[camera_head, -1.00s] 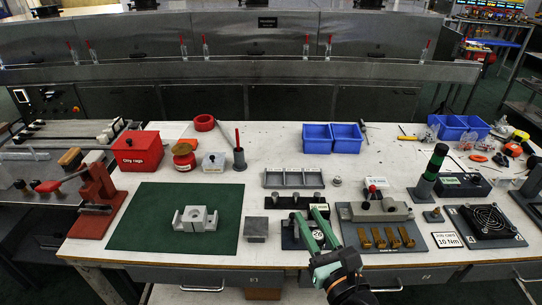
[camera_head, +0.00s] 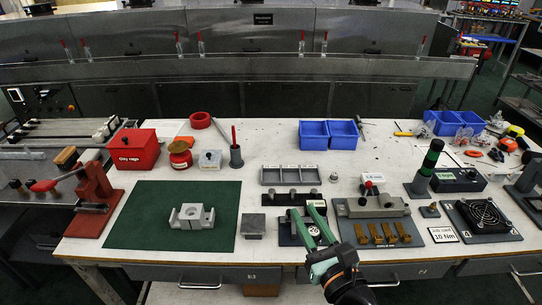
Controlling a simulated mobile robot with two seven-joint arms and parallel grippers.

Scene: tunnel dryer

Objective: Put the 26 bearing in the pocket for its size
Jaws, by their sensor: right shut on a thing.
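My right gripper (camera_head: 304,214) reaches in from the bottom, over a small dark board (camera_head: 287,240) near the table's front edge. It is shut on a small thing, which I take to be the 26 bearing. The fingers mostly hide it, so its tilt and its height above the board cannot be told. Behind the gripper stands a dark rack with several short grey pegs (camera_head: 292,196). Behind that lies a grey tray (camera_head: 292,182) with three pockets side by side and small labels I cannot read. My left gripper is not in view.
Left of the gripper are a grey block (camera_head: 252,225) and a green mat (camera_head: 135,226) with a light fixture (camera_head: 192,217). To the right are a grey block fixture with brass pieces (camera_head: 376,235) and a fan (camera_head: 486,215). Blue bins (camera_head: 328,141) stand behind the tray.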

